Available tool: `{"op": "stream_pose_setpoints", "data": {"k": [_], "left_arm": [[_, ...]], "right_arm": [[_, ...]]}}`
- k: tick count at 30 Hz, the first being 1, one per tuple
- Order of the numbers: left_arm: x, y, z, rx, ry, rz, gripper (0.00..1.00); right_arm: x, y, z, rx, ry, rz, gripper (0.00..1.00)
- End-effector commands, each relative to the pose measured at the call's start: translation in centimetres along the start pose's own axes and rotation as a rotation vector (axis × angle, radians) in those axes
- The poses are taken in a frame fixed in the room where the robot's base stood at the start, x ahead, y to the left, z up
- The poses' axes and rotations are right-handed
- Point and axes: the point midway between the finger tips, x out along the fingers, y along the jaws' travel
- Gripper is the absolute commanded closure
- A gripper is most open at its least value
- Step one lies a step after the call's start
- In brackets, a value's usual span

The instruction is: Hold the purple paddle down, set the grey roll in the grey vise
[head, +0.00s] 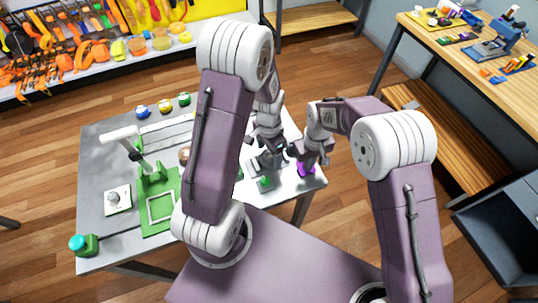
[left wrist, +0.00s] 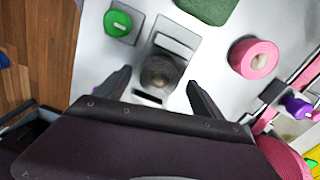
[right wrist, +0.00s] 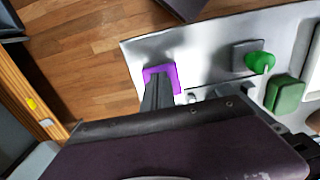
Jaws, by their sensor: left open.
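The grey roll (left wrist: 160,72) sits between the two pale jaws of the grey vise (left wrist: 174,38) in the left wrist view. My left gripper (left wrist: 160,80) is open, with one finger on each side of the roll, apart from it. Whether the roll rests fully on the vise's floor cannot be told. The purple paddle (right wrist: 172,70) is at the table's edge in the right wrist view, partly hidden by my right gripper (right wrist: 157,84). Its fingers look shut together over the paddle. In the head view the paddle (head: 306,171) shows below the right gripper, and the left arm hides much of the table.
A green knob (left wrist: 118,22) on a grey base is beside the vise. A pink roll (left wrist: 255,60) lies to the vise's right in the left wrist view. A green frame (head: 160,205) and a white-armed device (head: 122,135) stand on the table's left part.

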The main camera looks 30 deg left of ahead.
Motion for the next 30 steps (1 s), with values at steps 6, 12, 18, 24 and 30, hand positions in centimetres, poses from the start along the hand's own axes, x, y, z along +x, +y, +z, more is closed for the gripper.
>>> {"op": "stream_pose_setpoints", "data": {"k": [6,12,18,24,30], "left_arm": [[-2.2,0.0,0.0,0.000,0.001,-0.001,0.21],[-4.1,0.0,-0.1,0.000,0.001,-0.001,0.21],[-4.9,0.0,0.0,0.000,-0.001,0.000,0.21],[-4.9,0.0,0.0,0.000,-0.001,0.001,0.21],[-5.9,0.0,0.0,0.000,-0.001,0.000,0.21]], "right_arm": [[0.1,0.0,0.1,0.000,-0.003,0.000,1.00],[0.1,0.0,0.1,0.000,-0.002,0.000,1.00],[0.1,0.0,0.1,0.000,-0.003,0.000,1.00],[0.1,0.0,0.1,0.000,-0.003,0.000,1.00],[-1.0,0.0,0.0,0.000,-0.001,0.000,1.00]]}}
